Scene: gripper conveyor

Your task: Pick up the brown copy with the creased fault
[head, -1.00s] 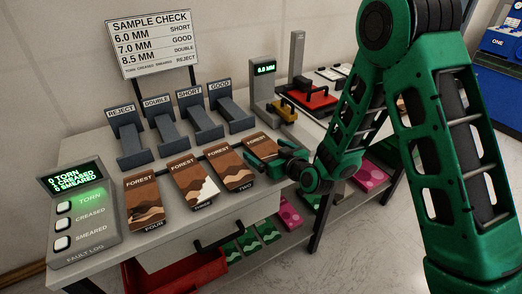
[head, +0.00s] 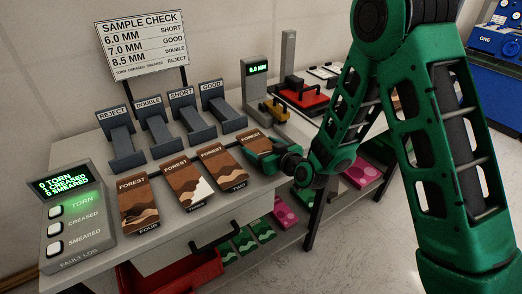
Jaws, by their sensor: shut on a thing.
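Several brown FOREST copies lie in a row on the table's front edge in the head view. One is at label FOUR (head: 139,203), one at THREE (head: 187,184), and one at TWO (head: 223,167). The THREE copy has a white patch at its lower right. A further brown copy (head: 253,137) lies at the right end, its lower part hidden by my gripper (head: 264,154). My gripper is shut on this right-end copy, low at the table. I cannot make out a crease on any copy.
The fault log box (head: 75,218) at left reads 0 torn, 1 creased, 0 smeared. Dark sloped chutes marked REJECT (head: 121,140), DOUBLE, SHORT and GOOD stand behind the copies. A gauge (head: 257,88) and a red press (head: 302,97) stand behind my gripper.

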